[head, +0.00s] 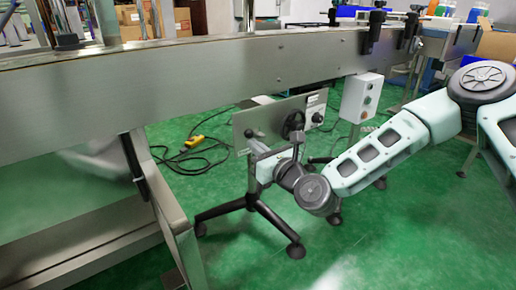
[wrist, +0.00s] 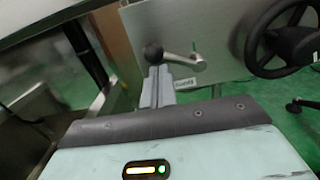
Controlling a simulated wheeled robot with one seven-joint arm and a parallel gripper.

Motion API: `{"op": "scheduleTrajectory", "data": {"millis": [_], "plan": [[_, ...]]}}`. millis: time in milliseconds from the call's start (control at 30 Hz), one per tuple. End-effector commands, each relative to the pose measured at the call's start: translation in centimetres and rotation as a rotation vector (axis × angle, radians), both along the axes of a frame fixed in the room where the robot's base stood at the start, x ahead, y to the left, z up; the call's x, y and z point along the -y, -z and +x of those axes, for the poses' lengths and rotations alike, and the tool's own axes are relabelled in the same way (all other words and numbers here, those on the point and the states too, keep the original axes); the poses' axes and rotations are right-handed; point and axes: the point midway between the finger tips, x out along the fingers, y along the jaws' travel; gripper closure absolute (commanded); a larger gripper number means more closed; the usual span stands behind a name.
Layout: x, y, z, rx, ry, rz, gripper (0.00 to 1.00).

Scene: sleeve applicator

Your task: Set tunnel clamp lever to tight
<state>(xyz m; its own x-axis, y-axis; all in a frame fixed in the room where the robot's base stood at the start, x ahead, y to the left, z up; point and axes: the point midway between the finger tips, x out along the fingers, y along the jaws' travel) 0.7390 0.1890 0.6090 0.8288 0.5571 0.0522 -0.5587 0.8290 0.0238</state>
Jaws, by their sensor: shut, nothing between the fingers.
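The clamp lever (wrist: 180,58) is a silver arm with a black ball knob (wrist: 153,53) at its left end. It sits on a grey metal panel (wrist: 225,30), lying nearly level with the knob slightly higher than its pivot. A small label (wrist: 184,83) is under the pivot, too small to read. In the head view the knob (head: 249,132) shows at the panel's left part. My gripper (wrist: 156,74) is shut and empty, its fingertips just below the knob in the picture; I cannot tell whether they touch it. My gripper also shows in the head view (head: 254,151).
A black handwheel (wrist: 287,40) is on the panel right of the lever; it also shows in the head view (head: 293,123). A long steel conveyor frame (head: 190,80) runs above the panel. A control box (head: 361,97) hangs at right. A black-legged stand (head: 252,203) is below.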

Motion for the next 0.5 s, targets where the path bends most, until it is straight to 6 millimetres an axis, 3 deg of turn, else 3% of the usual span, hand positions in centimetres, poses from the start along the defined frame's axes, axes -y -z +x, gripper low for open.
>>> {"op": "scheduleTrajectory", "data": {"millis": [500], "plan": [[0.9,-2.5,0.6,-0.277,0.003,0.415,1.0]]}}
